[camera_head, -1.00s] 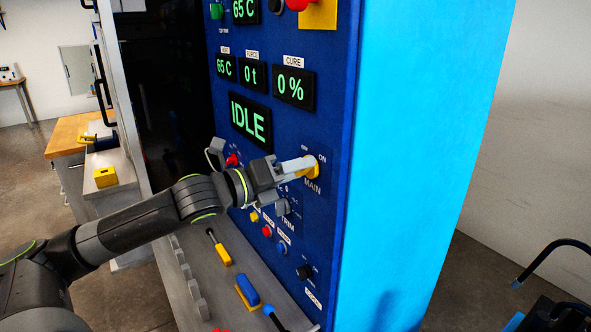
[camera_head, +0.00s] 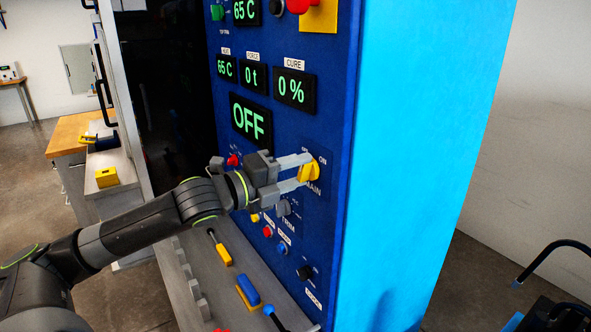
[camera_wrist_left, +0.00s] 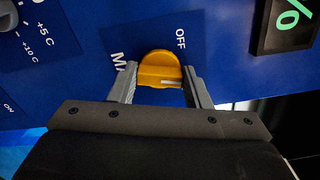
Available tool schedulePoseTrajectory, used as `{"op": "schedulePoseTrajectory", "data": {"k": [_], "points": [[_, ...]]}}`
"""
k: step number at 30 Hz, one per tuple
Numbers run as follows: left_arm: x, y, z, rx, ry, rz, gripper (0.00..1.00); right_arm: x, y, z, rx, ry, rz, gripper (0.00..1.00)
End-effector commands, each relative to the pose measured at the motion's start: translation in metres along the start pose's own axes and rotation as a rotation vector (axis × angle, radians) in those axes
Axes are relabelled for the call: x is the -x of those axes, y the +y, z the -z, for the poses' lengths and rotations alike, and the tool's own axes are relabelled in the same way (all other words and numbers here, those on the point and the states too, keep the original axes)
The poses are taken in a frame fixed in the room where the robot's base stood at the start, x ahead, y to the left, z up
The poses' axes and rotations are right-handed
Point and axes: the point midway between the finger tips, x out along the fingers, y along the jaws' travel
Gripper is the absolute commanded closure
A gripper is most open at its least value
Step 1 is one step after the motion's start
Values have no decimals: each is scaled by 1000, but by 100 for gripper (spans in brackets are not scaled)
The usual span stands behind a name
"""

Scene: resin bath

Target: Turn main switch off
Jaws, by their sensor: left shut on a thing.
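The main switch (camera_head: 309,173) is a yellow rotary knob on the blue panel, between the ON label and the MAIN label in the head view. My left gripper (camera_head: 304,171) is shut on the knob, with a finger on each side of it. In the left wrist view the yellow knob (camera_wrist_left: 159,70) sits between the two grey fingers of the gripper (camera_wrist_left: 158,88), and an OFF label shows beside it. The status display (camera_head: 251,119) reads OFF in green. My right gripper is not in view.
The blue control panel (camera_head: 333,100) carries a grey trim knob (camera_head: 283,207), small coloured buttons and a black knob (camera_head: 305,271) below. A red emergency button (camera_head: 298,4) is at the top. A grey shelf (camera_head: 208,290) with yellow-handled and blue-handled tools lies below the arm.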

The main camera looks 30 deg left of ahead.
Motion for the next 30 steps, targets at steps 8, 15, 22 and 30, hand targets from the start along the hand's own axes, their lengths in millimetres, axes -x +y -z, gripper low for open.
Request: {"op": "schedulePoseTrajectory", "data": {"k": [8, 15, 22, 30], "points": [[0, -1, 0, 266, -1, -1, 79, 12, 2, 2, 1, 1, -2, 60], [0, 0, 0, 495, -1, -2, 79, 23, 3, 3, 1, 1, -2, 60], [0, 0, 0, 709, -1, -2, 79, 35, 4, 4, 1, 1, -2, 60], [0, 1, 1, 913, 0, -1, 79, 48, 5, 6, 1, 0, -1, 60]]}}
